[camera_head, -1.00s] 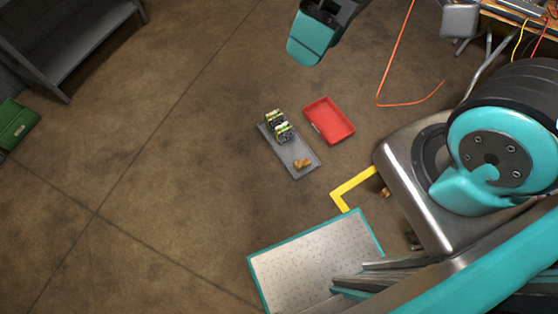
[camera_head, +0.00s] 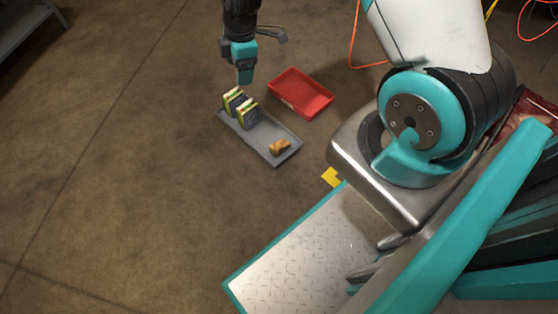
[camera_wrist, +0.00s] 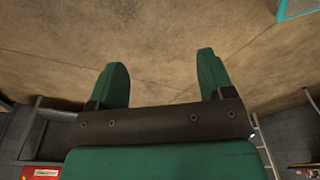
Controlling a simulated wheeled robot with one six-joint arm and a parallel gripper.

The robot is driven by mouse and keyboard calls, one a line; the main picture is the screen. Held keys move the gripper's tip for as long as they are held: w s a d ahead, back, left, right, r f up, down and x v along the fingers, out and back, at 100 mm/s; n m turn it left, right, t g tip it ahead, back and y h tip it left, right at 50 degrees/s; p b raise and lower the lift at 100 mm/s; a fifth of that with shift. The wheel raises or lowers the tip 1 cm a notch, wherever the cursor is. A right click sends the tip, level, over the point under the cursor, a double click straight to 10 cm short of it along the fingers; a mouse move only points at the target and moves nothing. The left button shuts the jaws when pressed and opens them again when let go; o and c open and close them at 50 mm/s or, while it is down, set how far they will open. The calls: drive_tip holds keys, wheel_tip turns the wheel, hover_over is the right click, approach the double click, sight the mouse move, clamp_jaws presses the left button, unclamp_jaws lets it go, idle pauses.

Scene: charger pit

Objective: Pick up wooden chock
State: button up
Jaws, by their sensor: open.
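The wooden chock (camera_head: 280,147) is a small tan-brown block lying on the near right end of a grey tray (camera_head: 262,141) on the floor. My gripper (camera_head: 245,80) points downward above and beyond the far end of that tray, apart from the chock. In the wrist view my gripper (camera_wrist: 163,75) shows two green fingers spread apart with nothing between them. The chock does not show in the wrist view.
Green-and-dark boxed items (camera_head: 241,107) stand at the tray's far left end. An empty-looking red tray (camera_head: 300,92) lies just right of it. Bare concrete floor lies to the left. An orange cable (camera_head: 353,45) runs behind.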

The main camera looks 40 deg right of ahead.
sight(275, 147)
drive_tip(key=d+f+n+b, duration=0.1)
drive_tip(key=d+f+b, duration=0.2)
drive_tip(key=f, duration=1.1)
drive_tip(key=s+d+f+n+h+b, duration=0.1)
drive_tip(key=d+f+b, duration=0.1)
drive_tip(key=f+b, duration=0.6)
drive_tip(key=s+d+f+n+b, duration=0.1)
drive_tip(key=f+b, duration=0.5)
drive_tip(key=f, duration=1.4)
drive_tip(key=shift+s+d+n+g, duration=0.1)
drive_tip(key=shift+d+n+g, duration=0.35)
drive_tip(key=shift+d, duration=0.85)
drive_tip(key=f+b, duration=0.1)
drive_tip(key=f, duration=0.1)
drive_tip(key=f+b, duration=0.4)
drive_tip(key=shift+s, duration=0.3)
drive_tip(key=shift+r, duration=0.2)
drive_tip(key=c, duration=1)
